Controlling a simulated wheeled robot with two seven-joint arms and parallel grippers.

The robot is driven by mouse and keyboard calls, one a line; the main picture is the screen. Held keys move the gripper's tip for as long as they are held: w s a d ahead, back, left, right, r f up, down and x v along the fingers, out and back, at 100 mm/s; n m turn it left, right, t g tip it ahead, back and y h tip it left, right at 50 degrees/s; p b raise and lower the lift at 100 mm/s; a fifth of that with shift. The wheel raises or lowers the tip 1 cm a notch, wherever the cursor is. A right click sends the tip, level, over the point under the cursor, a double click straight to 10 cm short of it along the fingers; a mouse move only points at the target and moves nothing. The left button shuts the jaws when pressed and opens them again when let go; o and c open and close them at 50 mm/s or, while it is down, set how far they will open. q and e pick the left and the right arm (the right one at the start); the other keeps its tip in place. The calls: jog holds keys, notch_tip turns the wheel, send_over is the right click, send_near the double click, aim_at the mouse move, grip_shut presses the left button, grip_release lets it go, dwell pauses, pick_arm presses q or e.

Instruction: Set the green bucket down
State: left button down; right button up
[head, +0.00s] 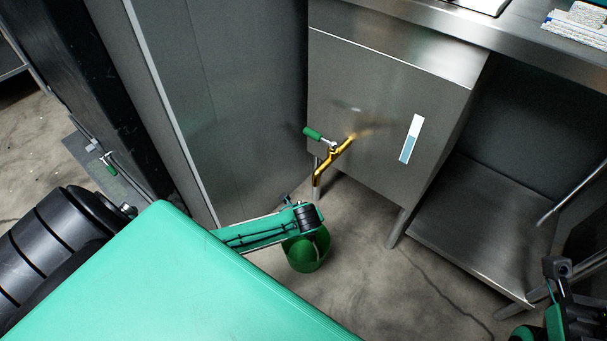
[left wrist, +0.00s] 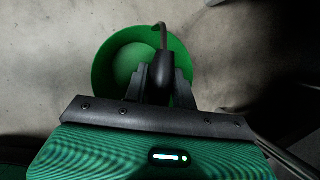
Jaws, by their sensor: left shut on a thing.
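The green bucket (head: 308,257) is below the tap in the head view, partly covered by my left arm. In the left wrist view the bucket (left wrist: 105,70) is seen from above, open side up, and its inside looks empty. My left gripper (left wrist: 160,84) is shut on the black grip of the bucket's handle, above the rim. In the head view my left gripper (head: 308,218) is over the bucket. I cannot tell whether the bucket's base touches the floor. My right gripper (head: 562,285) is at the lower right edge, away from the bucket; its jaws are unclear.
A brass tap (head: 335,158) with a green lever sticks out of a steel cabinet (head: 375,100) on legs. A low steel shelf (head: 480,240) stands to the right. Bare concrete floor (head: 370,285) lies in front. A grey panel (head: 230,90) rises at the left.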

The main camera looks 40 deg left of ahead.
pick_arm(q)
jog(key=shift+f, duration=0.15)
jog(key=c, duration=1.1)
grip_release()
jog(key=shift+c, duration=0.2)
